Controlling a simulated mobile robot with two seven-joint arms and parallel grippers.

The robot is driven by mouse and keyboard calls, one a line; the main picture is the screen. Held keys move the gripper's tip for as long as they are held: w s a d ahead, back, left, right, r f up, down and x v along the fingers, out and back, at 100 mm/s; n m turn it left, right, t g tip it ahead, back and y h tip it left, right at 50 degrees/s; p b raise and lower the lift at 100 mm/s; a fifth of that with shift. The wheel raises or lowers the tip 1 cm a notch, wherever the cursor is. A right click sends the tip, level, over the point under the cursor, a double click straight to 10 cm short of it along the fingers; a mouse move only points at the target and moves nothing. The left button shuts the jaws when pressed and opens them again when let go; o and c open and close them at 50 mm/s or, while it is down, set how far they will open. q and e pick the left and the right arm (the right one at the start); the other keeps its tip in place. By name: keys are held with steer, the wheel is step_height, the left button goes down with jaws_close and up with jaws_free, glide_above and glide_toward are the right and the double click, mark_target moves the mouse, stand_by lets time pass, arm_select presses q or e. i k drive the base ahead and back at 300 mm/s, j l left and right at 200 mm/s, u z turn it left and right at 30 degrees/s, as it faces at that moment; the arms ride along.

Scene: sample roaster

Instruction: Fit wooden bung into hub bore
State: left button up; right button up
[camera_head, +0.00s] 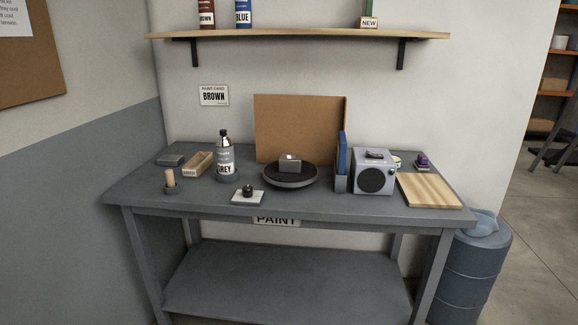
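A small upright wooden cylinder (170,178), which looks like the wooden bung, stands in a dark round holder (173,190) at the left front of the grey table. A grey block (290,163) with a small pale spot on top sits on a black round turntable (304,178) at the table's middle. It may be the hub; I cannot make out a bore at this size. A black knob-like piece (248,188) stands on a pale square plate (236,200) in front of the turntable. Neither of my grippers is in view.
A grey-labelled bottle (225,156) and an open wooden box (199,163) stand at the left. A brown board (295,115) rises behind the turntable. Blue folders (342,158), a speaker-like grey box (372,175) and a wooden board (430,191) occupy the right. A shelf hangs above.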

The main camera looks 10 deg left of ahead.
mark_target(288, 164)
steer(key=i+j, duration=0.75)
steer(key=j+u, duration=0.05)
steer(key=j, duration=0.1)
